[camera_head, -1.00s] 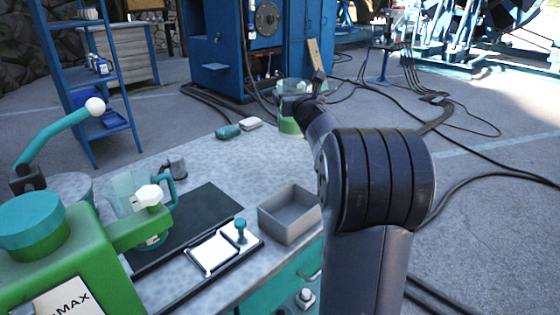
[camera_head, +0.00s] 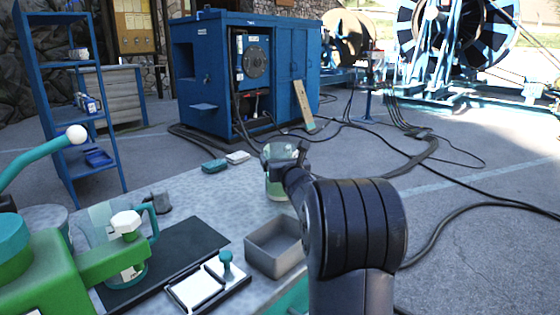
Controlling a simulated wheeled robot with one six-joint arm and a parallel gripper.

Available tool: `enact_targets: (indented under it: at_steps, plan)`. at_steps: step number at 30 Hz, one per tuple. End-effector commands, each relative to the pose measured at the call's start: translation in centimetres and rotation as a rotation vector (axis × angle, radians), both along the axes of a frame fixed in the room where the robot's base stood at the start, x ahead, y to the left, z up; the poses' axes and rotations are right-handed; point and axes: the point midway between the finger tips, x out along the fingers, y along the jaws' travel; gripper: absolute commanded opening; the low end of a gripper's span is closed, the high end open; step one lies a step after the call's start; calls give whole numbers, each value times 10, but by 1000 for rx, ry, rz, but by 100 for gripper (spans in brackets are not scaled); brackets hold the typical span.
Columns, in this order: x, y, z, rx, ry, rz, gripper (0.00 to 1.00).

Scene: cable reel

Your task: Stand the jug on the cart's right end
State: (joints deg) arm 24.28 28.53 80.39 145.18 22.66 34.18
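A clear jug-like vessel with a green lower part (camera_head: 277,184) is at the far right corner of the cart's grey speckled top (camera_head: 215,200). My gripper (camera_head: 301,153) is at its right side, seen small and dark from behind my arm. Its fingers are not clear, and I cannot tell whether it grips the vessel or whether the vessel rests on the top. A second clear jug with a teal handle (camera_head: 153,222) stands at the left, partly behind a green machine arm.
The green machine (camera_head: 55,270) fills the lower left. A grey open bin (camera_head: 277,262), a black mat (camera_head: 190,245) and a tray with white pads (camera_head: 205,285) lie on the cart. Small teal (camera_head: 214,166) and white (camera_head: 238,157) blocks sit at the far edge.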

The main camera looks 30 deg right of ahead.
Motion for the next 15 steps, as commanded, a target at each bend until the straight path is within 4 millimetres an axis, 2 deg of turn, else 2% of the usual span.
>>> enact_targets:
  at_steps: [5, 6, 12, 15]
  plan:
    - [0, 0, -2, -1, -3, 1, 41]
    - [0, 0, -2, 0, -1, 0, 83]
    - [0, 0, -2, 0, 0, 0, 99]
    - [0, 0, -2, 0, 0, 0, 100]
